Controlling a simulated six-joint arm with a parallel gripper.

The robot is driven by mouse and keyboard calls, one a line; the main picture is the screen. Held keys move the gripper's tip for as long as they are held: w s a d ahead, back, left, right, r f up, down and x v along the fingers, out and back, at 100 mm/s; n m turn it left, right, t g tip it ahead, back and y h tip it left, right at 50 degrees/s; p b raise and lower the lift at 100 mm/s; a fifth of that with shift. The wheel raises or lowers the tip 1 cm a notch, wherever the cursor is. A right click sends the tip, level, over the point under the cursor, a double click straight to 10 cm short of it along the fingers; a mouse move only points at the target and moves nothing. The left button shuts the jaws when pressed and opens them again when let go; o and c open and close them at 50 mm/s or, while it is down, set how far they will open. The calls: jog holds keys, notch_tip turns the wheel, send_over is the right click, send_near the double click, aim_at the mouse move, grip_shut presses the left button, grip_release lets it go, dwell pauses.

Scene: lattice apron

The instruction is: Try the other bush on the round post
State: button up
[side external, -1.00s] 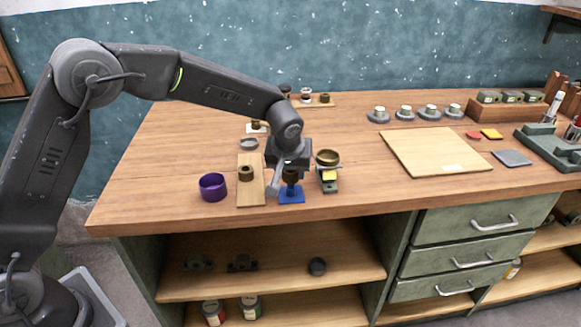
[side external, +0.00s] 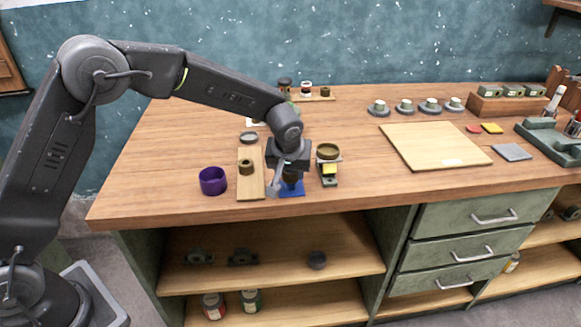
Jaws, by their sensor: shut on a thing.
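A blue stand with a post (side external: 291,190) sits near the front edge of the bench. My gripper (side external: 290,176) points down right above it and is shut on a dark brown bush (side external: 291,178). The bush is at the top of the blue post; I cannot tell whether it is around the post or only touching its top. The gripper hides most of the post. Another brown bush (side external: 246,167) stands on a narrow wooden board (side external: 251,188) left of the blue stand.
A purple cup (side external: 212,181) stands left of the board. A small scale-like stand with a brass dish (side external: 328,151) is close on the gripper's right. A grey dish (side external: 248,137) lies behind the board. A large pale board (side external: 435,147) lies farther right.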

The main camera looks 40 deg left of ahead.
dwell(0.3)
jog(key=o, duration=1.1)
jog(key=shift+f, duration=0.1)
jog(key=v, duration=1.4)
jog(key=s+a+r+m, duration=0.1)
jog(key=s+a+r, duration=0.35)
jog(key=s, duration=0.25)
jog(key=s+a+m+t+h, duration=0.1)
jog(key=s+a+m, duration=0.1)
jog(key=s, duration=0.8)
jog(key=s+a+f+m+h, duration=0.1)
jog(key=s+m, duration=0.2)
jog(key=s, duration=0.8)
jog(key=shift+a+f+t, duration=0.3)
jog(key=shift+a+t, duration=0.05)
jog(key=shift+t, duration=0.05)
jog(key=shift+s, duration=0.1)
